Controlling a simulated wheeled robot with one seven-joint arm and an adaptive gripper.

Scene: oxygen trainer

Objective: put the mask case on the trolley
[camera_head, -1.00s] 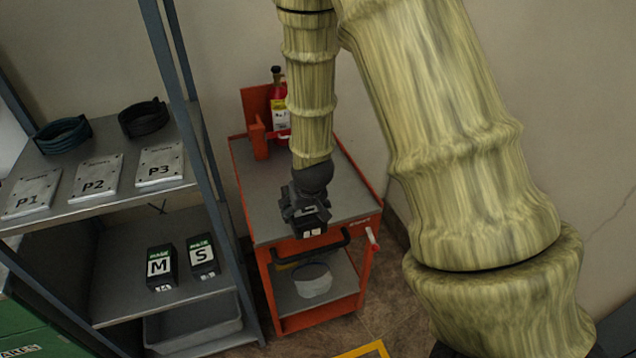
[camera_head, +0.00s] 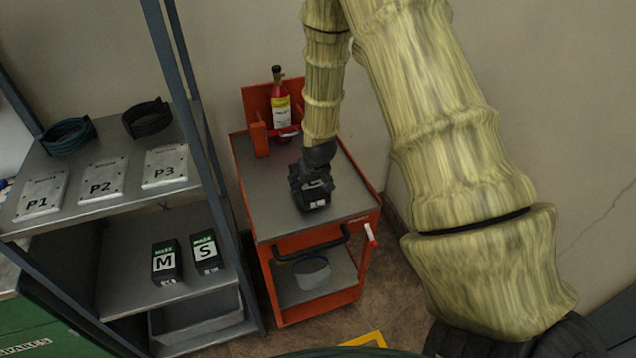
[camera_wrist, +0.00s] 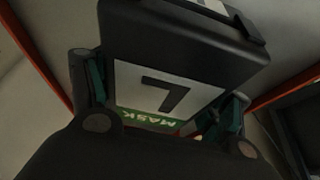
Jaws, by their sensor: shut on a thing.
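My gripper (camera_head: 309,180) is shut on a black mask case (camera_head: 314,197), low over the middle of the trolley's grey top. In the wrist view the mask case (camera_wrist: 170,85) sits between the two fingers. It has a white label with a large L and a green band reading MASK. The orange trolley (camera_head: 262,190) stands to the right of the shelf. I cannot tell whether the case touches the trolley top, as its underside is hidden.
A red cylinder (camera_head: 281,108) stands in an orange holder at the trolley's back. Mask cases M (camera_head: 165,264) and S (camera_head: 205,252) stand on the grey shelf at left. Plates P1 (camera_head: 40,196), P2 (camera_head: 102,180), P3 (camera_head: 165,167) lie above. The trolley top around the gripper is clear.

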